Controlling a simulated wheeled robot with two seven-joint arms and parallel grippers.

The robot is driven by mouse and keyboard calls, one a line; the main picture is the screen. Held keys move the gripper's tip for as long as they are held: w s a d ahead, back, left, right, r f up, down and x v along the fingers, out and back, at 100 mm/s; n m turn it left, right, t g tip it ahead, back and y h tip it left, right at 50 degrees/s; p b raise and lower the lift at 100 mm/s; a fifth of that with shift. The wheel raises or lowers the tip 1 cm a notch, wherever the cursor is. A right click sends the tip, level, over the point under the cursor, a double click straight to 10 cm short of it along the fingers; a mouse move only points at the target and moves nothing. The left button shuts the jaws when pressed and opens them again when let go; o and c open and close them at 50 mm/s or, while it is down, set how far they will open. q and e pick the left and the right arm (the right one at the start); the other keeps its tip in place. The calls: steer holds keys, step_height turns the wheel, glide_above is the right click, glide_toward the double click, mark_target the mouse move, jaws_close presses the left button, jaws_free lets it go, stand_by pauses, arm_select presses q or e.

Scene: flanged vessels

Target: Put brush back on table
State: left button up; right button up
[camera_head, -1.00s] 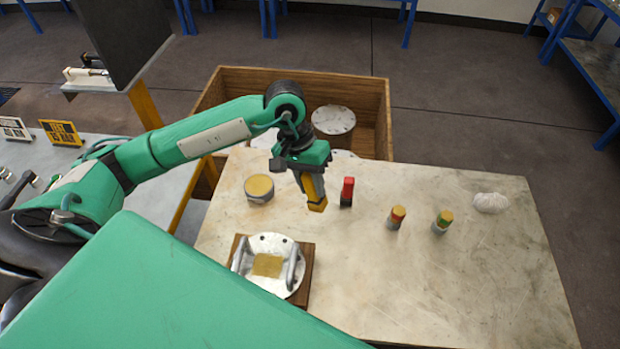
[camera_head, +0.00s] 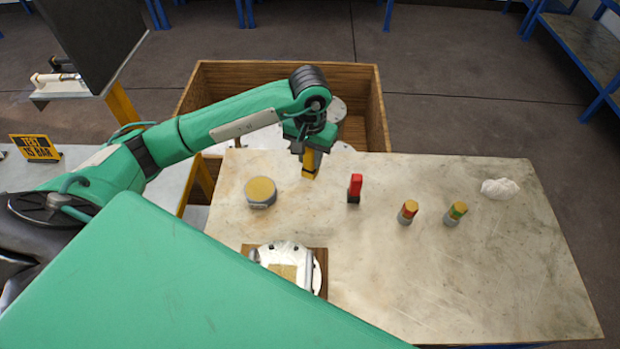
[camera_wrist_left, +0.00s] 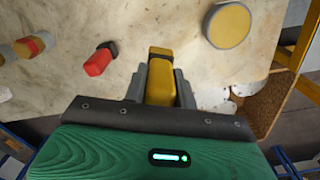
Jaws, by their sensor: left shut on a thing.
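My left gripper (camera_head: 312,155) is shut on the yellow brush (camera_head: 309,170), near the back edge of the table (camera_head: 420,270). The brush points down from the jaws; I cannot tell whether its lower end touches the tabletop. In the left wrist view the yellow brush (camera_wrist_left: 160,76) sits between the two grey fingers, with a dark band across it. Its gripped part is partly hidden by the fingers. My right gripper is not in view.
A round yellow-topped tin (camera_head: 261,192) stands left of the brush and a red and black object (camera_head: 354,188) right of it. Two banded cylinders (camera_head: 408,212) (camera_head: 455,213) and a white rag (camera_head: 500,189) are farther right. A flanged part (camera_head: 290,262) is in front. A wooden crate (camera_head: 200,95) stands behind.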

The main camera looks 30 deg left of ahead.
mark_target(310, 172)
arm_select(q)
step_height(310, 172, down, 6)
steer(key=shift+f+p, duration=0.2)
steer(key=shift+p, duration=0.45)
step_height(310, 172, down, 4)
steer(key=shift+p, duration=0.6)
steer(key=shift+f, duration=0.1)
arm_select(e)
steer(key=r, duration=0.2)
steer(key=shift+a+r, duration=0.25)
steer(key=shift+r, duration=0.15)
arm_select(q)
steer(key=shift+f, duration=0.15)
steer(key=o, duration=1)
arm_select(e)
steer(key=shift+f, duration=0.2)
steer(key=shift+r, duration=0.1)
